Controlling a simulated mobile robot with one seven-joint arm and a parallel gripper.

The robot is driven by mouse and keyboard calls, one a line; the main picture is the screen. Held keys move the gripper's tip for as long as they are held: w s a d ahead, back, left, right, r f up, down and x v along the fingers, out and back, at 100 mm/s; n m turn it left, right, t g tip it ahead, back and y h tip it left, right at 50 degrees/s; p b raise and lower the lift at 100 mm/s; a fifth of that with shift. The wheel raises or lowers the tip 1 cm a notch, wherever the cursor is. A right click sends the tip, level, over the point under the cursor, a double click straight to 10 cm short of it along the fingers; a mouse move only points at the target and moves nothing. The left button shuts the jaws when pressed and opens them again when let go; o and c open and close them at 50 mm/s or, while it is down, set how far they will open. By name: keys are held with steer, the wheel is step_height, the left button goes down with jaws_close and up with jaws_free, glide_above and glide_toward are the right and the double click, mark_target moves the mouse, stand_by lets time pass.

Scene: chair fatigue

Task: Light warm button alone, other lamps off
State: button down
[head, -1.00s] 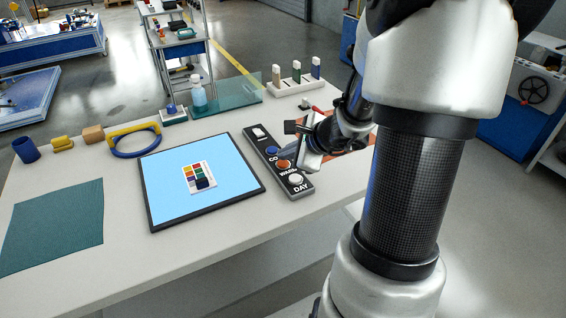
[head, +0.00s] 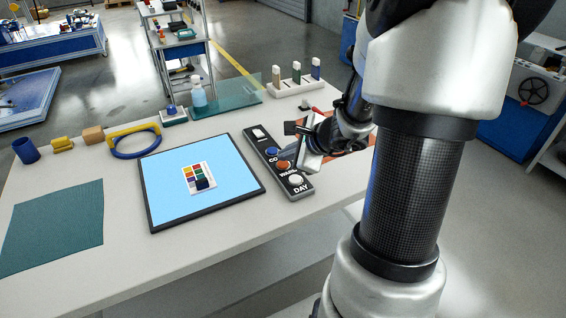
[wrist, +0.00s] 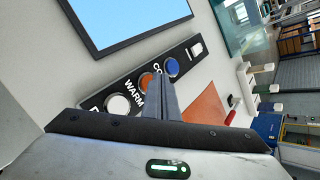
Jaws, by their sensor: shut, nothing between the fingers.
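A dark control strip (head: 269,160) lies on the table, with a white switch (head: 258,133), a blue button (head: 272,152), an orange button labelled WARM (head: 284,166) and a white button labelled DAY (head: 296,179). The wrist view also shows the orange button (wrist: 147,81), the blue button (wrist: 172,67) and the white button (wrist: 118,105). My gripper (wrist: 160,88) is shut and empty, its fingertips close to the orange and blue buttons. I cannot tell if they touch either. The framed panel (head: 165,196) left of the strip glows pale blue.
A colour chart (head: 199,178) lies on the panel. A teal mat (head: 52,228), a yellow-and-blue ring tool (head: 136,144), a bottle (head: 198,94) and a rack of samples (head: 296,84) are around it. An orange sheet (wrist: 204,105) lies beside the strip.

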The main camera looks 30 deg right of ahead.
mark_target(286, 166)
steer(key=shift+f, duration=0.15)
stand_by(0.5)
steer(key=shift+f+b, duration=0.35)
steer(key=shift+b, duration=0.3)
steer(key=shift+r, duration=0.5)
steer(key=shift+p, duration=0.35)
step_height(286, 166, up, 6)
steer(key=p, duration=0.4)
stand_by(3.2)
